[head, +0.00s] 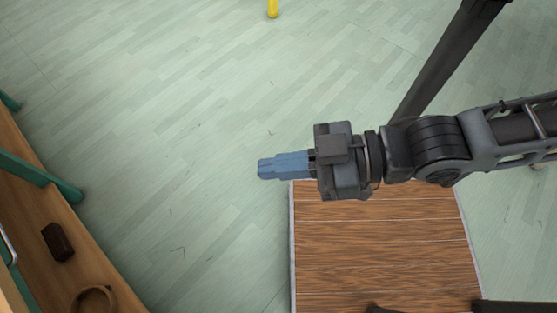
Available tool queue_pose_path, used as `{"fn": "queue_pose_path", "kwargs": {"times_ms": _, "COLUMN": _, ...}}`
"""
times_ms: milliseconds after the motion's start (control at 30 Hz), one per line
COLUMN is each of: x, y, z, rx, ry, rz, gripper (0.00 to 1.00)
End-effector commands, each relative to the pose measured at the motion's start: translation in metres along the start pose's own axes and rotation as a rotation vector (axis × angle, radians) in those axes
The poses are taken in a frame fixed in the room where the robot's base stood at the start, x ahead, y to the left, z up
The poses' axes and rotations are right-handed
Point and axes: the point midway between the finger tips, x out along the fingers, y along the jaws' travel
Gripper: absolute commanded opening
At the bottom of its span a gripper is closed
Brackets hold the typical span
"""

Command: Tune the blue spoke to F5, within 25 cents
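I see no blue spoke in the head view. My gripper (264,168) is held out from the right, above the pale green floor, with its blue-grey fingers pointing left. The fingers overlap from this angle, so I cannot tell whether they are apart or together. No separate object shows at their tips.
A brown wooden-plank panel (380,250) with a pale edge lies below my gripper. A wooden shelf unit (100,262) with green bars at left holds a dark block (58,242) and a round brown thing (94,299). A yellow post (272,8) stands far back. Open floor lies between.

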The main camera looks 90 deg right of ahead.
Motion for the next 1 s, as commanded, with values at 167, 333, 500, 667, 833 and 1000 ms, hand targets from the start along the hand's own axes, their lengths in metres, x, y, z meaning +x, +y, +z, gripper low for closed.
{"fn": "queue_pose_path", "kwargs": {"times_ms": 167, "x": 0.0, "y": 0.0, "z": 0.0, "rx": 0.0, "ry": 0.0, "rz": 0.0, "gripper": 0.0}}
{"fn": "queue_pose_path", "kwargs": {"times_ms": 333, "x": 0.0, "y": 0.0, "z": 0.0, "rx": 0.0, "ry": 0.0, "rz": 0.0, "gripper": 0.0}}
{"fn": "queue_pose_path", "kwargs": {"times_ms": 500, "x": 0.0, "y": 0.0, "z": -0.001, "rx": 0.0, "ry": 0.0, "rz": 0.0, "gripper": 0.0}}
{"fn": "queue_pose_path", "kwargs": {"times_ms": 667, "x": -0.005, "y": 0.0, "z": -0.017, "rx": 0.0, "ry": 0.0, "rz": 0.0, "gripper": 0.0}}
{"fn": "queue_pose_path", "kwargs": {"times_ms": 833, "x": -0.013, "y": 0.0, "z": -0.045, "rx": 0.0, "ry": 0.0, "rz": 0.0, "gripper": 0.0}}
{"fn": "queue_pose_path", "kwargs": {"times_ms": 1000, "x": -0.013, "y": 0.0, "z": -0.049, "rx": 0.0, "ry": 0.0, "rz": 0.0, "gripper": 0.0}}
